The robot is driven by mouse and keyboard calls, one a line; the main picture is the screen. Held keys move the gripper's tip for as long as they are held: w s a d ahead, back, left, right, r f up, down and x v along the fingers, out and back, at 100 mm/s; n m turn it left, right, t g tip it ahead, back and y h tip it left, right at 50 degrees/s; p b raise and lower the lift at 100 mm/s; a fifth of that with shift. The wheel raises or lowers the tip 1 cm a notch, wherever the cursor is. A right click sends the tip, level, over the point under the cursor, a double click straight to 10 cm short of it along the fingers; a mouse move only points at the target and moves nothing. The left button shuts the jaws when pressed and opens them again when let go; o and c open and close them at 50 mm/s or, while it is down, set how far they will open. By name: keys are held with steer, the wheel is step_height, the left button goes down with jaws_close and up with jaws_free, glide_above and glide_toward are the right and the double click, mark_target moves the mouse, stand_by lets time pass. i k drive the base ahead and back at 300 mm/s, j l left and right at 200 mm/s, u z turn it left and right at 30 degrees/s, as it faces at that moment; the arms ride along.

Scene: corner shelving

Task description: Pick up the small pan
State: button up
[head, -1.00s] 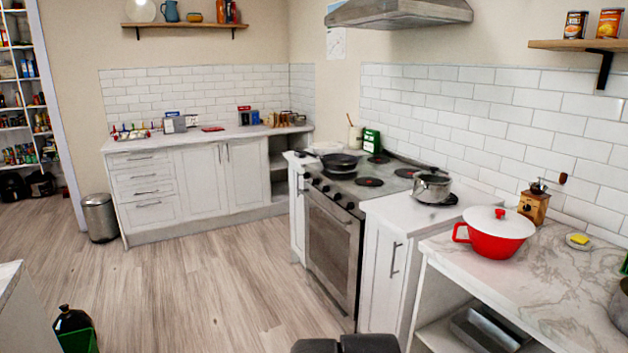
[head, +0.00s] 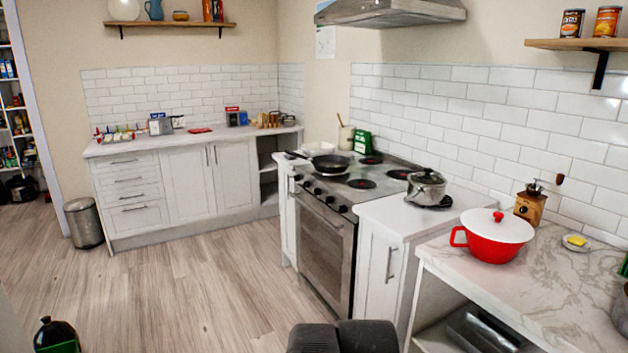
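A black frying pan (head: 331,163) sits on the left part of the stove top, its handle pointing left. A steel pot with a lid (head: 426,188) stands on a black trivet on the white counter right of the stove. I cannot tell for sure which one is the small pan. Two dark rounded parts of my own body (head: 343,337) show at the bottom edge. I cannot tell whether they belong to my gripper, and no fingertips show.
A red pot with a white lid (head: 493,238) and a wooden grinder (head: 529,203) stand on the marble counter at right. The stove's oven front (head: 325,250) and white cabinets border open wooden floor (head: 200,290). A dark bottle (head: 55,333) is at lower left.

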mark_target(420, 195)
steer(key=i+l+z, duration=0.15)
steer(key=i, duration=0.6)
steer(key=i+l+z, duration=0.15)
steer(key=i, duration=0.65)
